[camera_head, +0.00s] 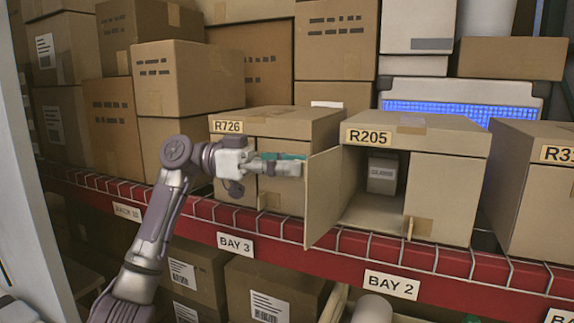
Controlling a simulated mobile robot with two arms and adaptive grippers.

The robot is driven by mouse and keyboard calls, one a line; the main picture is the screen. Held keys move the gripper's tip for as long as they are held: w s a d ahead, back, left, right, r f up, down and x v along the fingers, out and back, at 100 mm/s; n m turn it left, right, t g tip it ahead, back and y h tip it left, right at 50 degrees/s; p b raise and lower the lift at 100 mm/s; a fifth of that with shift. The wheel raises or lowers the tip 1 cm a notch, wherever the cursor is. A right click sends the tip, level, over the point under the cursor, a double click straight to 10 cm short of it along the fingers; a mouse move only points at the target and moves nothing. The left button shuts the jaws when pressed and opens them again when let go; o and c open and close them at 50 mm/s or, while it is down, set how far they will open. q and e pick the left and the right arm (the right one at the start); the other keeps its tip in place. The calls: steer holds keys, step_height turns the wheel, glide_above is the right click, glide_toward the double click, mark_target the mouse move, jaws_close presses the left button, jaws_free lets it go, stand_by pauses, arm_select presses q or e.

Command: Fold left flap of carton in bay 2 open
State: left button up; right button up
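The carton labelled R205 (455,139) stands on the shelf above the BAY 2 sign (391,285). Its left flap (322,198) is swung outward toward me, so the left half of its front is open. Its right flap (440,188) covers the right half of the front. A small labelled box (382,175) shows inside. My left gripper (297,167) points right, just left of the swung-out flap; I cannot tell whether it touches it. Its fingers are seen side-on, so their opening is unclear. My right gripper is out of view.
Carton R726 (290,124) stands behind my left gripper, above the BAY 3 sign (235,244). Another carton (530,190) stands to the right of R205. A red shelf edge with wire grid (340,262) runs below. Stacked boxes (185,80) fill the back.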

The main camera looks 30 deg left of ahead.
arm_select(q)
steer(key=shift+f, duration=0.1)
stand_by(0.3)
steer(key=v, duration=1.2)
steer(key=shift+d, duration=0.1)
stand_by(0.4)
